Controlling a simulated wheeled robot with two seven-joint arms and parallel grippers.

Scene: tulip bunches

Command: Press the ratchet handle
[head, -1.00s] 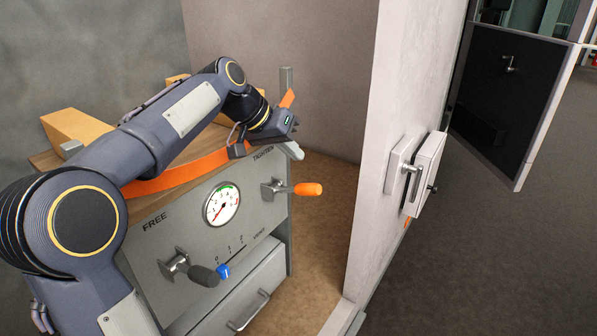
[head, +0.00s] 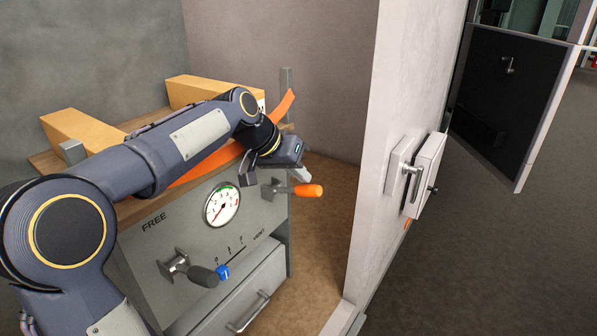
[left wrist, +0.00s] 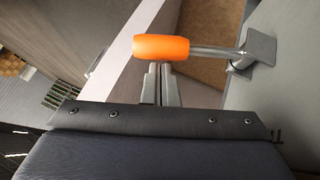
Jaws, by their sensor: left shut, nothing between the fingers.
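A ratchet handle with an orange grip (head: 308,190) sticks out to the right from its bracket on the sloped grey panel (head: 150,250). The grip also shows in the left wrist view (left wrist: 160,47), on a metal rod. My left gripper (head: 303,175) is shut and empty, just above the handle in the head view. In the wrist view its closed fingertips (left wrist: 160,70) point at the orange grip, very close to it; I cannot tell whether they touch. My left wrist hides the TIGHTEN label. My right gripper is out of view.
The panel also has a dial gauge (head: 222,205), a second lever with a dark grip (head: 203,276) by a blue knob (head: 223,272), and a drawer (head: 250,300) below. An orange strap (head: 205,168) and wooden blocks (head: 75,127) lie behind. A pale wall (head: 385,90) stands to the right.

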